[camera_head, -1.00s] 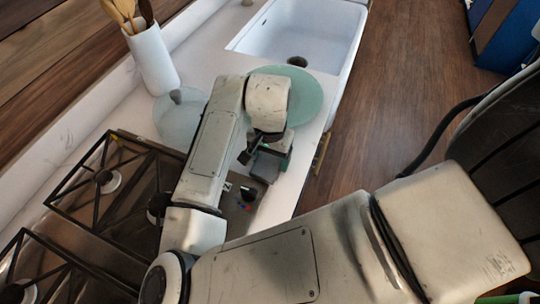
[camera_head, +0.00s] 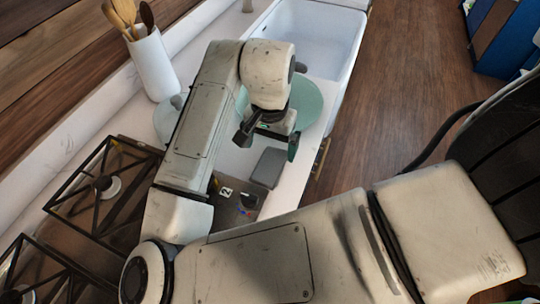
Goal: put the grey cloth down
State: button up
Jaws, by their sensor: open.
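The grey cloth (camera_head: 269,167) lies as a small folded, dark grey block on the white counter, beside the stove's right end. My gripper (camera_head: 268,148) is above the cloth's far edge with its jaws spread apart. Nothing shows between the fingers, and the cloth is apart from them.
A pale green plate (camera_head: 309,102) lies beyond my gripper, in front of the white sink (camera_head: 318,38). A glass-like lidded pot (camera_head: 166,120) is partly hidden by my arm. The stove (camera_head: 110,190) is at left, and a white utensil holder (camera_head: 153,64) stands behind. Narrow bare counter surrounds the cloth.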

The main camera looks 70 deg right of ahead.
jog(key=shift+r, duration=2.25)
